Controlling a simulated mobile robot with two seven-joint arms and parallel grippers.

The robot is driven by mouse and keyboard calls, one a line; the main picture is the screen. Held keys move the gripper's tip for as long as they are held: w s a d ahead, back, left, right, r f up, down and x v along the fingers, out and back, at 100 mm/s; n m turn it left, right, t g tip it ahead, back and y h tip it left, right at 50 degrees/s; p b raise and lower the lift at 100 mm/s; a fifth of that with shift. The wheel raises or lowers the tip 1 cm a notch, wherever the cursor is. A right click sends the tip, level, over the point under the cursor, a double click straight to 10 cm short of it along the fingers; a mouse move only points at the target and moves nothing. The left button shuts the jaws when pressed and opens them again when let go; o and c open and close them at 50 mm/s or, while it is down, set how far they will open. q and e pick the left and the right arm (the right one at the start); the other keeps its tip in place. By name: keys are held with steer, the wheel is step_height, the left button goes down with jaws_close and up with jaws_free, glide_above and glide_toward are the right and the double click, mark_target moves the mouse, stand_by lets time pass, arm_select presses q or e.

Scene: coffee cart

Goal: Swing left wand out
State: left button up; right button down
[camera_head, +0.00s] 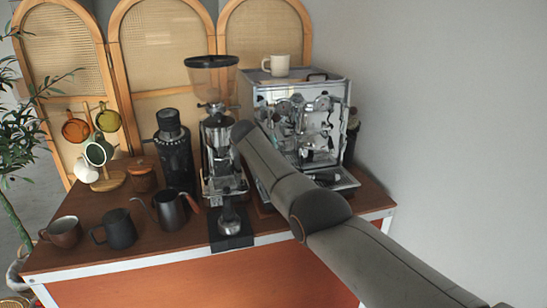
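The espresso machine (335,87) is a shiny metal box at the right of the cart, with knobs, gauges and a drip tray (343,181) on its front. My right arm comes in from the lower right and crosses in front of the machine's left and lower front. The left wand cannot be made out; that side of the machine's front is largely behind my arm. My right gripper does not show, and the near arm links cover the area around the arm's far end. My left arm and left gripper are out of view.
A coffee grinder (212,78) stands close left of my arm, with a tamper (229,218) on a black mat before it. A white cup (277,65) sits on the machine. A kettle (168,212), dark mugs (119,230), and a mug tree (107,182) fill the left.

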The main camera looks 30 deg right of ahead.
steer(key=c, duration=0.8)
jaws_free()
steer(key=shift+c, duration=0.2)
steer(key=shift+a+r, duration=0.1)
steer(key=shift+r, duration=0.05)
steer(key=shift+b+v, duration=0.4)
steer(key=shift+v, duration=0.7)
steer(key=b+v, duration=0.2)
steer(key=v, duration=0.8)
